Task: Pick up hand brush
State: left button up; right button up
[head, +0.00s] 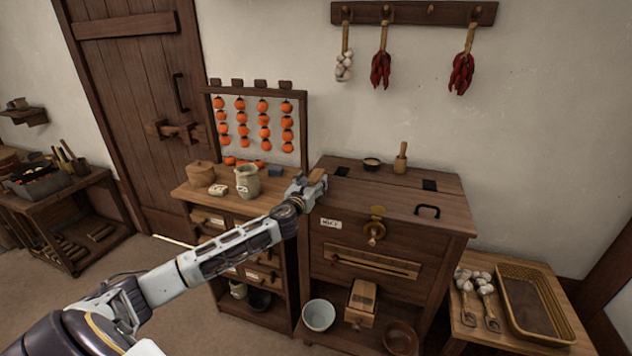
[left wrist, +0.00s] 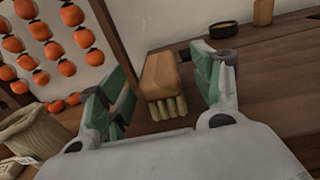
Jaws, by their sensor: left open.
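The hand brush (left wrist: 162,78) shows in the left wrist view as a tan wooden block with several short, thick bristle tufts at its near end. In the head view only a small part of it (head: 317,174) shows past my gripper, by the left edge of the mill cabinet. My left gripper (head: 310,187) is open. In the left wrist view its green-padded fingers (left wrist: 163,92) stand on either side of the brush, with visible gaps at both sides. What the brush rests on is partly hidden. My right gripper is not in view.
The mill cabinet (head: 450,212) bears a dark bowl (head: 372,163) and a wooden pestle (head: 401,158) at the back.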

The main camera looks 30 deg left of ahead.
aim_at(316, 174)
pick_arm(q)
jog(key=shift+w, duration=0.2)
dwell(0.3)
jog(key=shift+x, duration=2.45)
jog(key=shift+a, duration=0.1)
jog(key=c, duration=1.3)
jog(key=shift+r, duration=0.15)
